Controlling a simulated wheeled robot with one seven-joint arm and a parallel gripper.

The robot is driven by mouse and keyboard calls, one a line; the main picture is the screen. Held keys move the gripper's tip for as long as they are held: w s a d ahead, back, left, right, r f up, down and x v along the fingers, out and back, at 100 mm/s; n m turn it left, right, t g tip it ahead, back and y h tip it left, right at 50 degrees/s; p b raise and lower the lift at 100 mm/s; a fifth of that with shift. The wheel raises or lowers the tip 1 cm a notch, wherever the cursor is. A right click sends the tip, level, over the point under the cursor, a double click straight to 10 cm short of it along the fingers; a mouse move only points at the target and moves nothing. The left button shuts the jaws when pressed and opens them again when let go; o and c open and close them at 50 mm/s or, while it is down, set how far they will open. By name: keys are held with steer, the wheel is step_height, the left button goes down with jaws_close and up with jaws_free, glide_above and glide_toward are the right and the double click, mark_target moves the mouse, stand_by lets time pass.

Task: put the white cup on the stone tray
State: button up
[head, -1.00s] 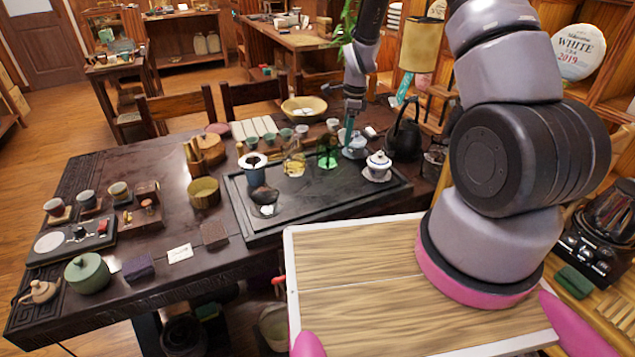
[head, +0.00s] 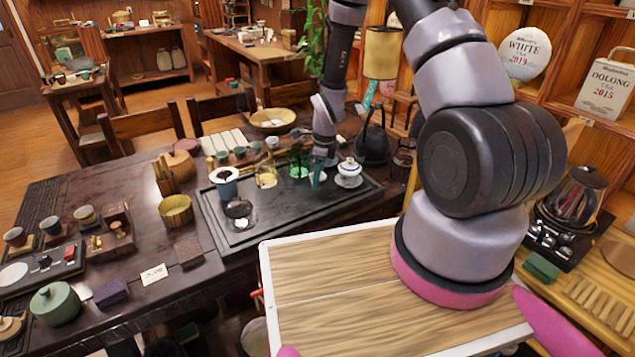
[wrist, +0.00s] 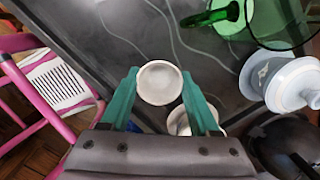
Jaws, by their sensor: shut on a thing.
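The white cup (wrist: 160,82) sits between the two teal fingers of my gripper (wrist: 160,98) in the wrist view, and the gripper is shut on it. The dark stone tray (wrist: 120,25) with pale veins lies beneath. The cup's height above it is hard to tell. In the head view my gripper (head: 317,176) is over the back right part of the stone tray (head: 290,212), between the green glass pitcher and the lidded bowl. The held cup cannot be made out there. A second pale cup (wrist: 179,121) shows partly behind the right finger in the wrist view.
The green glass pitcher (head: 299,160) and white lidded bowl (head: 349,170) stand close on either side. A black kettle (head: 373,140) is behind right. The tray's front right is clear.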

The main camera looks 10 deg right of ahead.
steer(key=shift+f, duration=1)
steer(key=o, duration=1.4)
steer(key=shift+f, duration=0.1)
steer(key=shift+c, duration=0.2)
